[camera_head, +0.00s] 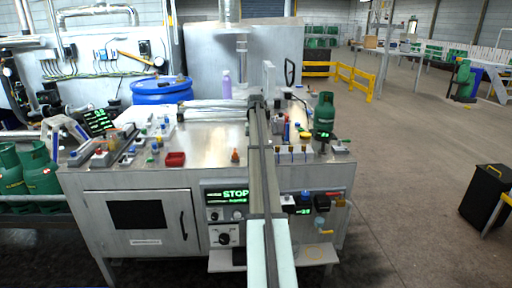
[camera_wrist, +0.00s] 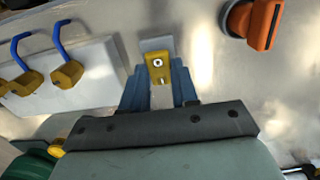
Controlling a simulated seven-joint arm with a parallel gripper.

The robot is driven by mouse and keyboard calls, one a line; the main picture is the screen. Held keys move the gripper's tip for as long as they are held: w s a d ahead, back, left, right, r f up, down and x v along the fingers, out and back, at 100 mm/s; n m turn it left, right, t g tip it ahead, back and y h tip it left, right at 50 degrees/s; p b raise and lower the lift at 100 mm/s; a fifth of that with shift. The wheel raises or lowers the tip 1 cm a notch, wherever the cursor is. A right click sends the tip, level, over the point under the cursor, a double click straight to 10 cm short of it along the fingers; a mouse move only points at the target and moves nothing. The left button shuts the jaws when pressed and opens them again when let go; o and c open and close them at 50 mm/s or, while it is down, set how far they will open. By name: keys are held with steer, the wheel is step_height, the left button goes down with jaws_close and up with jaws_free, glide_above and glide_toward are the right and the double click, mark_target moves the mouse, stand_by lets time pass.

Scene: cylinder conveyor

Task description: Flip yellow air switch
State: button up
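In the wrist view, a small yellow switch piece (camera_wrist: 158,67) with a round screw-like centre is in line with the gap between the blue fingers of my gripper (camera_wrist: 160,82). The fingers stand a narrow gap apart, one on each side of it; I cannot tell whether they touch it.
An orange knob (camera_wrist: 262,22) is at upper right in the wrist view.

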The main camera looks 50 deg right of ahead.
steer(key=o, duration=0.4)
steer(key=r, duration=1.3)
steer(key=shift+w+d+r, duration=0.2)
steer(key=shift+r, duration=0.2)
